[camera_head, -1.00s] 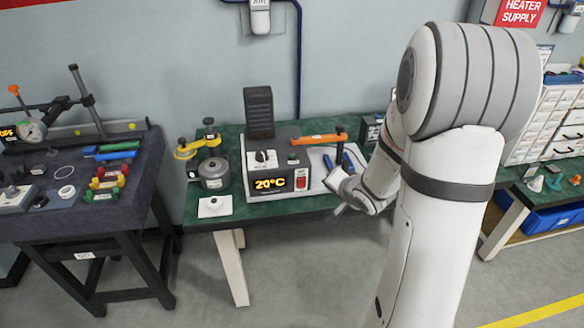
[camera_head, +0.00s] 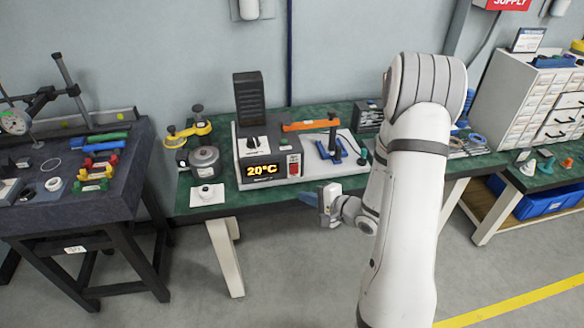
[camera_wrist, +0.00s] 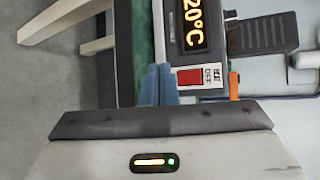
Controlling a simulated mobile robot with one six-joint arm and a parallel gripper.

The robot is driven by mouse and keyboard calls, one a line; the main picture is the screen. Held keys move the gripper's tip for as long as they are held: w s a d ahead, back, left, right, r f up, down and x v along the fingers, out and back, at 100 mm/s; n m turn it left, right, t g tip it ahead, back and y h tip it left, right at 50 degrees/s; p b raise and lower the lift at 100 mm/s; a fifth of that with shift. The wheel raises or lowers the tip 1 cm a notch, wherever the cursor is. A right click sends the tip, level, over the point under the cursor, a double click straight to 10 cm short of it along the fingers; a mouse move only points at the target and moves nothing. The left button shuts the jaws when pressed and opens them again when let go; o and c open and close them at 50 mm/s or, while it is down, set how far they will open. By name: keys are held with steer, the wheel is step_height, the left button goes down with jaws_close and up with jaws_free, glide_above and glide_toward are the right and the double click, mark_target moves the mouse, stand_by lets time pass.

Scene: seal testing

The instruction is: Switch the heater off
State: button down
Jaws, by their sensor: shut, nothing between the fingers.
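The heater (camera_head: 241,150) is a grey box on the green bench, with a dark ribbed block standing at its back. Its display (camera_head: 262,171) glows "20°C" in orange. A red rocker switch (camera_head: 293,169) sits on the front panel, right of the display. In the wrist view the heater lies sideways, and the red switch (camera_wrist: 189,77) shows beside an "OFF" mark. My gripper (camera_head: 306,196) is in front of the bench's front edge, just below and right of the switch, apart from it. Its blue fingers (camera_wrist: 158,84) are together and empty, pointing toward the panel beside the switch.
A grey pot (camera_head: 204,162) and a white pad (camera_head: 207,195) stand left of the heater. An orange-handled bar (camera_head: 305,126) and a blue stand (camera_head: 331,150) are on its right. The floor in front of the bench is clear.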

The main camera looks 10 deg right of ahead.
glide_toward(291, 170)
steer(key=w+a+f, duration=0.2)
steer(key=a, duration=0.2)
steer(key=shift+w+d+p, duration=0.2)
steer(key=shift+w+p, duration=0.3)
steer(key=shift+p, duration=0.05)
steer(key=shift+w+r, duration=0.1)
stand_by(1.5)
steer(key=shift+w+p, duration=0.15)
steer(key=shift+p, duration=0.15)
steer(key=shift+w, duration=0.15)
steer(key=shift+w+p, duration=0.3)
stand_by(0.4)
steer(key=shift+s, duration=0.15)
steer(key=shift+s, duration=0.6)
